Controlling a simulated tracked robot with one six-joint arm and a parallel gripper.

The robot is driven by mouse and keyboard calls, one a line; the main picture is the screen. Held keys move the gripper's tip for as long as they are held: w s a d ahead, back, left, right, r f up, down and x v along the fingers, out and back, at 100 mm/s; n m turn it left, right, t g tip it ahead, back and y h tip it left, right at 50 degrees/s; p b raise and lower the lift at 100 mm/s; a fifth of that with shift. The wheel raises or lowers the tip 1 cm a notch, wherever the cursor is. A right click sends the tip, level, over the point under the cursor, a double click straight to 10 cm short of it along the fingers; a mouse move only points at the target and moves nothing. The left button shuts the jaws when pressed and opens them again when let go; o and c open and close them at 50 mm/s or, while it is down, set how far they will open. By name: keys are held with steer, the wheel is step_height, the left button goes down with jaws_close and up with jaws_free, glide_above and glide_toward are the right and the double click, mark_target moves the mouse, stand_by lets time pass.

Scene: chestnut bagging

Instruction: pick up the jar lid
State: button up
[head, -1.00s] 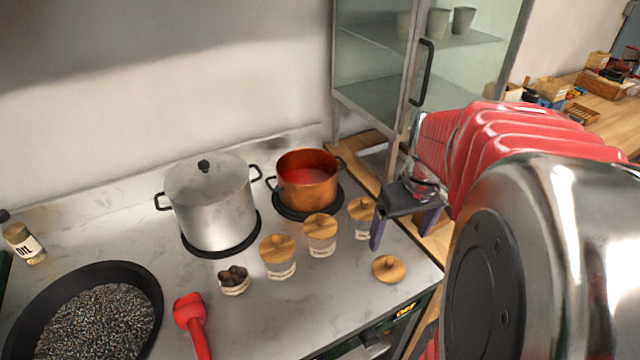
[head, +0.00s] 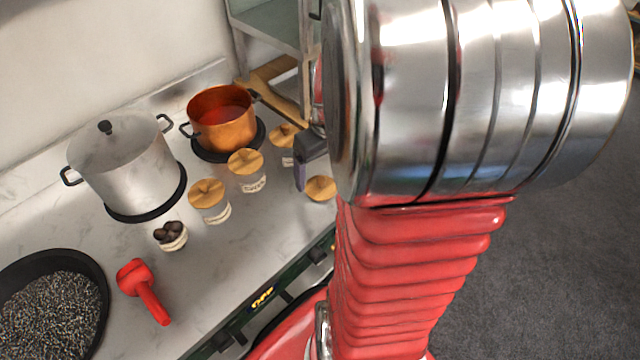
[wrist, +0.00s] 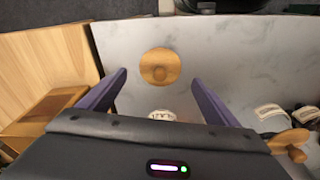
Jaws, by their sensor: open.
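The jar lid (head: 321,188) is a round wooden disc with a small knob. It lies by itself on the worktop near the front edge. In the wrist view the lid (wrist: 160,67) appears whole, knob facing me, centred between my finger tips. My gripper (wrist: 160,77) is open, with one purple finger to each side and nothing held. The lid looks beyond the finger tips, and no contact shows. In the head view my arm hides most of my gripper; one purple finger shows just left of the lid.
Lidded jars (head: 247,170) stand left of the lid; one jar's label (wrist: 162,115) shows close to my gripper. A copper pot (head: 222,120), a steel pot (head: 125,165), a small jar of chestnuts (head: 171,236), a red-handled tool (head: 145,290) and a black pan (head: 50,310) are further left.

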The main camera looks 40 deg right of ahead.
mark_target(321, 179)
steer(key=shift+w+f, duration=0.15)
steer(key=shift+f, duration=0.9)
steer(key=shift+w+f, duration=0.1)
steer(key=shift+f, duration=0.95)
steer(key=shift+c, duration=0.7)
steer(key=c, duration=1)
steer(key=shift+r, duration=0.1)
step_height(321, 179, up, 10)
steer(key=shift+f, duration=0.1)
